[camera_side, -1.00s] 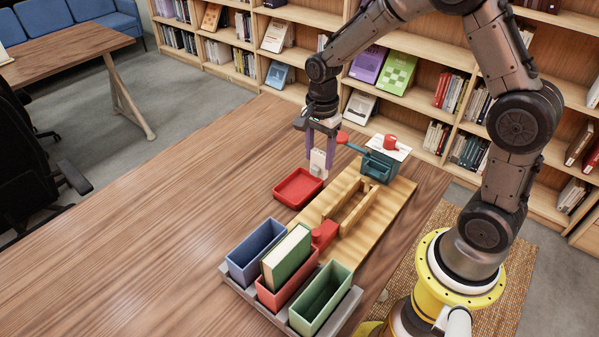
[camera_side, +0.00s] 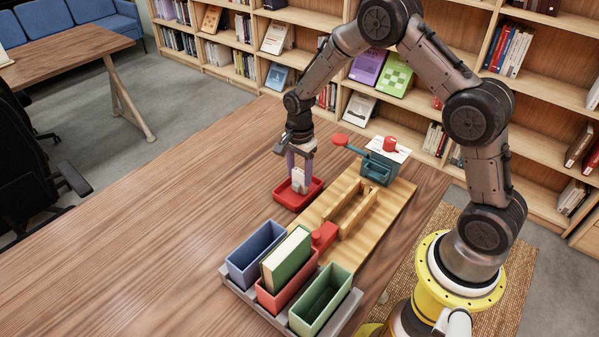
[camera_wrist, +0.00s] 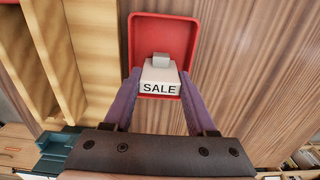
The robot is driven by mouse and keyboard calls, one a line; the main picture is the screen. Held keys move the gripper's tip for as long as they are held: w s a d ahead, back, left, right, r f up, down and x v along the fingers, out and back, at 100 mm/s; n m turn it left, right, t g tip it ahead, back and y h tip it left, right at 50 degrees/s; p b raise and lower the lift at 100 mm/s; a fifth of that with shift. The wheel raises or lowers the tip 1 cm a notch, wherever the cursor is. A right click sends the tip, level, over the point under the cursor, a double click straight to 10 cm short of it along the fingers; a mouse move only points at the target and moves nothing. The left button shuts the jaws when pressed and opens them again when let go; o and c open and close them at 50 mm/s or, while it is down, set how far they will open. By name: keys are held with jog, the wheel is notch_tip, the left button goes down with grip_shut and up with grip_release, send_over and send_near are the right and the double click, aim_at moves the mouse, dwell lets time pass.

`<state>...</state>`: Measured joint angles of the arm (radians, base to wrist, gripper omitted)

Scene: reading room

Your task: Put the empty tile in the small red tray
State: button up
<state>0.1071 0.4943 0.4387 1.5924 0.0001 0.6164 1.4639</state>
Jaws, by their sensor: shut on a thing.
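My gripper (camera_side: 299,174) points down with its two purple fingers shut on a white tile (camera_wrist: 159,75). The tile has a small grey knob and its face reads "SALE" in the wrist view; it also shows pale between the fingers in the side view (camera_side: 299,184). The small red tray (camera_side: 285,198) lies on the table beside the wooden board. The tile is over the tray, its lower end low within the tray's outline; I cannot tell whether it touches the floor. In the wrist view the tray (camera_wrist: 163,32) shows bare red floor beyond the tile.
The wooden board (camera_side: 395,212) carries raised rails, a red block (camera_side: 324,235) and a teal device (camera_side: 379,168) with a red-ended lever. A rack with blue (camera_side: 243,266), red and green (camera_side: 321,304) bins stands in front; a book is in the red bin. The table's left is clear.

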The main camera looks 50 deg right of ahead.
jog(key=shift+f, duration=0.15)
jog(key=o, duration=1.4)
